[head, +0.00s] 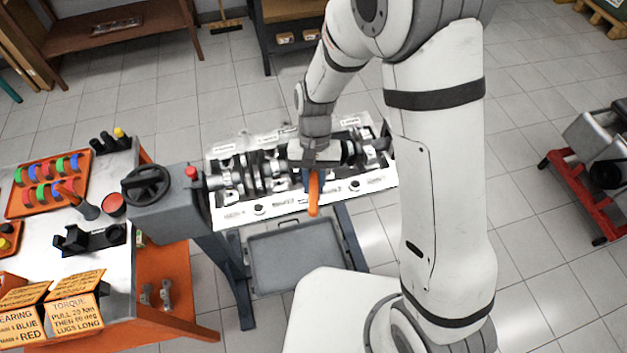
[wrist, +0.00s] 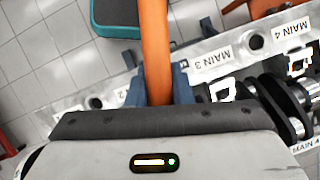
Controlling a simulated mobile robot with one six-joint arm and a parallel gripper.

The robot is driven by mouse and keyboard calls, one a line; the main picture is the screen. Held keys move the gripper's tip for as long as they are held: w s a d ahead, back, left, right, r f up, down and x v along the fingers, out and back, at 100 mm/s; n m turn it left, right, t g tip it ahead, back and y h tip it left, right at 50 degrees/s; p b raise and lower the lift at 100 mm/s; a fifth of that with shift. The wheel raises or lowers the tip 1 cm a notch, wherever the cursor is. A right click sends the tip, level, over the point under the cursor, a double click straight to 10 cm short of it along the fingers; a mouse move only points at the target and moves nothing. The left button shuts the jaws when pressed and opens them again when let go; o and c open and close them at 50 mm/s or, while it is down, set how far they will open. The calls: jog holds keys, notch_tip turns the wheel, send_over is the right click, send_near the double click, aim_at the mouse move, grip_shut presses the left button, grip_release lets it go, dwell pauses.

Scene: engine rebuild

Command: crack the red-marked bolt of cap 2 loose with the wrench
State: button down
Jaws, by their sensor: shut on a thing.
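My gripper (head: 309,178) is over the front side of the engine block (head: 290,208). It is shut on the orange handle of the wrench (head: 314,196), which sticks out past the block's near edge. In the wrist view, the two blue fingers of my gripper (wrist: 158,88) stand on either side of the orange handle (wrist: 154,45). The wrench's working end is hidden behind my gripper. Labels MAIN 3 (wrist: 214,60) and MAIN 4 (wrist: 290,33) show on the block's edge. Cap 2 and its red-marked bolt cannot be made out.
The block hangs on a stand with a black handwheel (head: 146,185) and a red knob. A grey drip tray (head: 296,262) lies below. A bench at left holds an orange tray (head: 14,208) of coloured bearing shells, tools and signs. A red wheeled frame (head: 585,195) stands at right.

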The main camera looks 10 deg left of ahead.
jog(key=shift+d, duration=0.2)
jog(key=shift+w+d+n, duration=0.15)
jog(key=shift+d+n, duration=0.25)
jog(key=shift+d, duration=0.15)
jog(key=shift+a+m, duration=0.5)
jog(key=shift+a, duration=0.3)
dwell(0.4)
jog(key=shift+d, duration=0.1)
dwell(0.4)
jog(key=shift+r+p, duration=0.75)
jog(key=shift+r, duration=0.6)
dwell(3.3)
jog(key=shift+r+p, duration=1)
jog(key=shift+r, duration=0.45)
